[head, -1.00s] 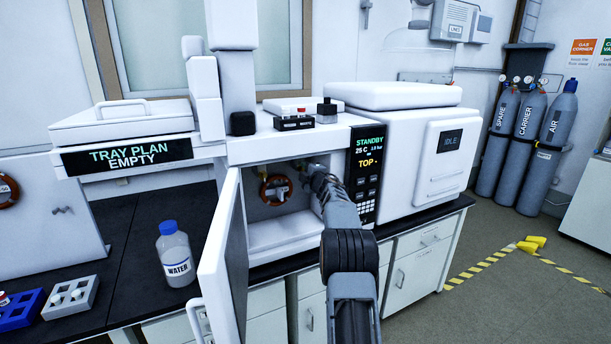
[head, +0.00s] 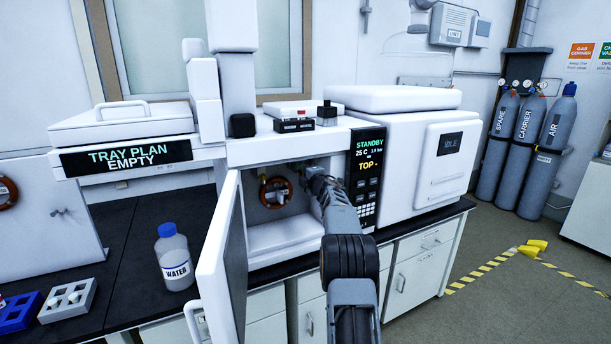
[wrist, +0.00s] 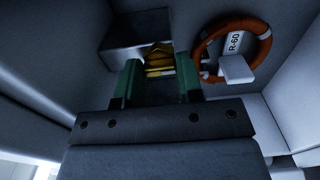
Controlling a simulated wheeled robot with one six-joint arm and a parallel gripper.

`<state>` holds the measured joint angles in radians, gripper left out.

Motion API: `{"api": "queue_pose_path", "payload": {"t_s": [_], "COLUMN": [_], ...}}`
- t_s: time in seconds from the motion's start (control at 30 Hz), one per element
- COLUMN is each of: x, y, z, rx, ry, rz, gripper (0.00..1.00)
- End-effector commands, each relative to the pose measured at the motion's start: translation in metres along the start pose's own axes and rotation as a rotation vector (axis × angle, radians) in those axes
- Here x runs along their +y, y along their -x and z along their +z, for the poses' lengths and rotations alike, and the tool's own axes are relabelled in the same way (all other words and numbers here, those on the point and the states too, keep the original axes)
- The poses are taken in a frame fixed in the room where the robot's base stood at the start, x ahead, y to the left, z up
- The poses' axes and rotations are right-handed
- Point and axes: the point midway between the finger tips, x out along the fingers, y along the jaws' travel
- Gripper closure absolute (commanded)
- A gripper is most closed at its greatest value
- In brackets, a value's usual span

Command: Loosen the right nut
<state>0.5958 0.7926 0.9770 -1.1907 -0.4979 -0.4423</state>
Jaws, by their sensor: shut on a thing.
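A yellow brass nut (wrist: 159,55) sits on the underside of a grey block in the oven's upper part, in the wrist view. My gripper (wrist: 160,76) is shut on it, with one green finger on each side. The fingers hide part of the nut. In the head view my arm reaches into the open oven, with my gripper (head: 310,172) near the upper right of the opening. The nut is too small to make out there.
An orange-brown coil (head: 275,192) marked R-60 hangs beside my gripper; it also shows close by in the wrist view (wrist: 205,45). The open oven door (head: 220,255) stands left of my arm. The control panel (head: 366,180) reads STANDBY, 25 C.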

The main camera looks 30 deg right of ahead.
Motion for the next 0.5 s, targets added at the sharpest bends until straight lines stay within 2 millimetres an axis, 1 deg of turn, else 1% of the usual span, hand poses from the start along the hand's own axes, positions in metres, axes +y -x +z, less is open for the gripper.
{"api": "queue_pose_path", "payload": {"t_s": [0.03,0.07,0.1,0.3,0.5], "x": [-0.001,-0.001,-0.0009,-0.0006,-0.0003], "y": [0.0,0.0,0.0,0.0,0.0001], "z": [-0.0001,-0.0001,-0.0001,-0.0001,0.0], "rx": [0.0,0.001,0.001,0.0,0.0], "ry": [0.002,0.002,0.002,0.0,0.0], "rz": [-0.002,-0.002,-0.002,-0.001,0.0], "gripper": [0.9,0.63,0.59,0.4,0.4]}}
